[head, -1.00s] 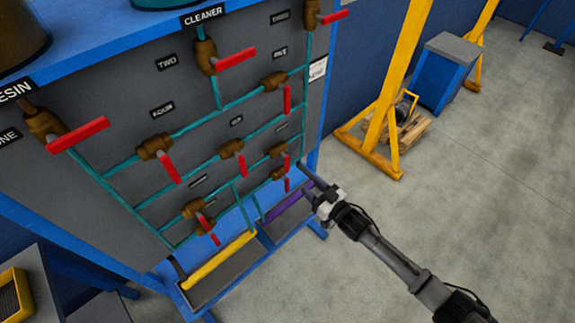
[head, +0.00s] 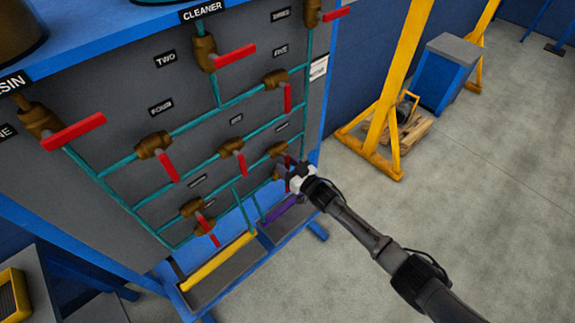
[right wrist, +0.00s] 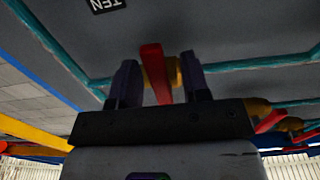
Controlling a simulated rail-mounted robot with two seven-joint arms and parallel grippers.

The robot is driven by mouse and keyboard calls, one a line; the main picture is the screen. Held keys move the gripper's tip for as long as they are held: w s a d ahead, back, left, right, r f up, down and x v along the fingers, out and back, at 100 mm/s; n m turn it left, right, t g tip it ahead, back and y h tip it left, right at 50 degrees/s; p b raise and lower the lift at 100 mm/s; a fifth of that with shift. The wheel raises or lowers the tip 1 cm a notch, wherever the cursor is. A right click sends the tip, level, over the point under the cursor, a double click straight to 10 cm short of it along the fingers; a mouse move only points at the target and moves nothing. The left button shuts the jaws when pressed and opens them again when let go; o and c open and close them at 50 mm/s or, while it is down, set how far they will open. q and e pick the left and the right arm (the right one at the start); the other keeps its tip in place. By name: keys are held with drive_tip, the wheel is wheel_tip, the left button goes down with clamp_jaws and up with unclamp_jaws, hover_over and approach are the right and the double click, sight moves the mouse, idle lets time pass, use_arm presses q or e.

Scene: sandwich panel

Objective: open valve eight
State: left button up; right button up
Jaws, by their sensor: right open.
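The valve panel (head: 100,185) carries teal pipes and several brass valves with red handles. Labels near the lower right valves are too small to read in the head view, so I cannot tell which valve is eight. My right gripper (head: 287,168) is at the lower right valve pair (head: 277,150), partly covering it. In the right wrist view my gripper (right wrist: 158,78) is open, its dark fingers on either side of a red handle (right wrist: 154,65) with a brass body behind it. I cannot tell whether they touch it. An upside-down TEN label (right wrist: 106,4) shows above. My left gripper is not in view.
Another brass valve (right wrist: 259,107) with a red handle sits to the right in the wrist view. Below the panel are trays with a yellow bar (head: 218,262) and a purple bar (head: 281,208). A yellow frame (head: 397,90) stands right of the panel; the floor between is clear.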

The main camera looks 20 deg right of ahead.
clamp_jaws()
idle(0.4)
